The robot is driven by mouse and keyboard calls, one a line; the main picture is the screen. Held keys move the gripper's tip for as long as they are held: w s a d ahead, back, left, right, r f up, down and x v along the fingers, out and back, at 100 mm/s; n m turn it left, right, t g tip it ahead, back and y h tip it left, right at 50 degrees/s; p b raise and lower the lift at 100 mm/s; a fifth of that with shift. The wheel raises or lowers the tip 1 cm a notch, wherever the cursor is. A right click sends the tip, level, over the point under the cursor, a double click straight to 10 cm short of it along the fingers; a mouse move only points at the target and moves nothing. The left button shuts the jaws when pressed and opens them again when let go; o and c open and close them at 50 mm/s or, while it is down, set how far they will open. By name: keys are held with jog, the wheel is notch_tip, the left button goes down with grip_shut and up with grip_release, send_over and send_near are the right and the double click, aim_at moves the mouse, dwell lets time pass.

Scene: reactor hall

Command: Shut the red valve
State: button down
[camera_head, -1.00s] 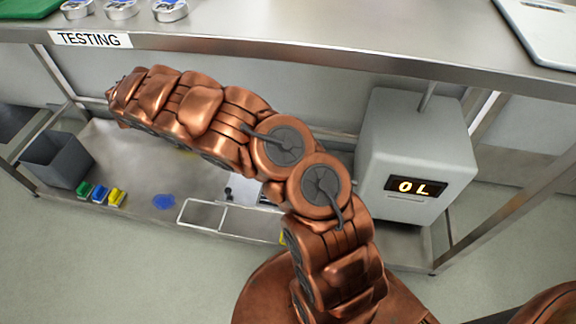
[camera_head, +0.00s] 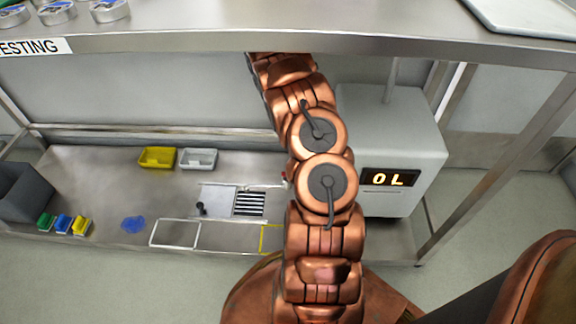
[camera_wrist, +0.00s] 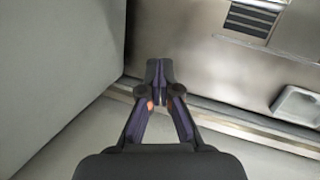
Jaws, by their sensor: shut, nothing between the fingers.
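I cannot make out a red valve clearly in either view. In the head view a tiny red spot (camera_head: 284,178) shows at the left edge of my arm, mostly hidden by it, and I cannot tell what it is. My gripper (camera_wrist: 158,70) is shut and empty in the wrist view, with its fingertips together. It hangs over the shelf, between a large grey surface on the left and a striped panel (camera_wrist: 254,16) at the upper right. In the head view my arm hides the gripper.
A grey box (camera_head: 388,130) with a lit "OL" display (camera_head: 389,178) stands right of my arm. The striped panel, a yellow bin (camera_head: 157,158), a white bin (camera_head: 198,159) and a blue patch (camera_head: 133,224) are on the lower shelf. The bench top (camera_head: 300,42) overhangs it.

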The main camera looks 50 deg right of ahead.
jog(key=shift+s+d+r+m+t+y, duration=0.1)
jog(key=shift+s+d+m+t+y, duration=0.2)
jog(key=shift+s+m+t+y, duration=0.35)
jog(key=shift+s+d+r+m+t+y, duration=0.1)
jog(key=shift+s+d+m+t+y, duration=0.3)
jog(key=shift+y, duration=0.45)
jog(key=shift+w+a+g, duration=0.1)
jog(key=shift+g, duration=0.15)
jog(key=s+a+f+b, duration=0.4)
jog(key=a+f+b, duration=0.1)
jog(key=f, duration=0.4)
